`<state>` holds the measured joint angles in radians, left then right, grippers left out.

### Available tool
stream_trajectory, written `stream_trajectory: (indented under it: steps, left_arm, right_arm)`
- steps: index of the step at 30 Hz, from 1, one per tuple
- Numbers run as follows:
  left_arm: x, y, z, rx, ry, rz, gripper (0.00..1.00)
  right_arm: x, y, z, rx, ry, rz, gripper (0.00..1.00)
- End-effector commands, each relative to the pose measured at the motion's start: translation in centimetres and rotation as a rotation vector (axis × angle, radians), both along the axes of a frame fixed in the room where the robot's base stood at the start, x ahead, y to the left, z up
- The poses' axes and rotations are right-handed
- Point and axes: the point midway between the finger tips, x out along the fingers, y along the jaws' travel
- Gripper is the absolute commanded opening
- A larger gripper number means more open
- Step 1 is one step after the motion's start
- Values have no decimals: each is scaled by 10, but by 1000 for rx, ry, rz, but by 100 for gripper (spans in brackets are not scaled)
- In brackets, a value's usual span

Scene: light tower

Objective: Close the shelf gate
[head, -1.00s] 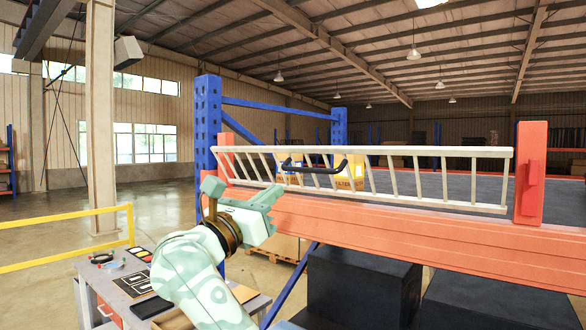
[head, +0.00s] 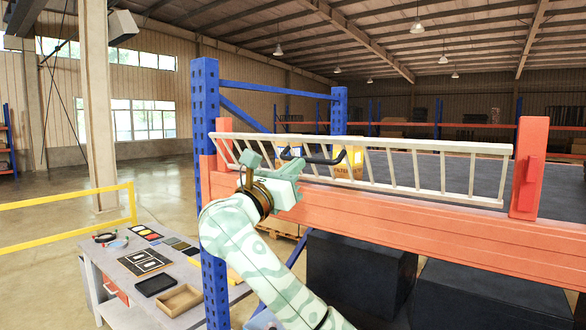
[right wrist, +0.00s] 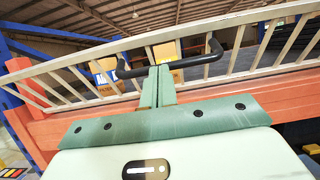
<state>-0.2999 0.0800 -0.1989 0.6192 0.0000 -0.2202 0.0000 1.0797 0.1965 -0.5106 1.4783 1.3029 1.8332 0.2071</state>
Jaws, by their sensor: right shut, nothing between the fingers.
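The shelf gate (head: 430,145) is a pale slatted frame between two orange posts, above the orange beam. It looks tilted, with its top and bottom rails not lined up. A black bar handle (head: 325,161) is on its upper left part; it also shows in the right wrist view (right wrist: 195,61). My left gripper is not in view.
A blue upright (head: 205,120) stands left of the gate. The orange beam (head: 430,222) runs below it. Yellow boxes (head: 350,165) sit behind the gate. Dark boxes (head: 360,272) are under the beam. A grey worktable (head: 125,300) with trays stands at lower left.

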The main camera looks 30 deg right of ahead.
Motion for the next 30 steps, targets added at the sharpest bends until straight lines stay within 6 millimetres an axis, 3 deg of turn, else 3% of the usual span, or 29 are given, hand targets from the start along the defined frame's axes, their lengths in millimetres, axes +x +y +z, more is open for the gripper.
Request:
stream_trajectory:
  steps: [21, 30]
  left_arm:
    - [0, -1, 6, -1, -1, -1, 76]
    - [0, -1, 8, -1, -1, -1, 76]
  right_arm:
    - [12, -30, 44, 0, -2, -1, 0]
    - [17, -42, 53, -1, -1, 0, 0]
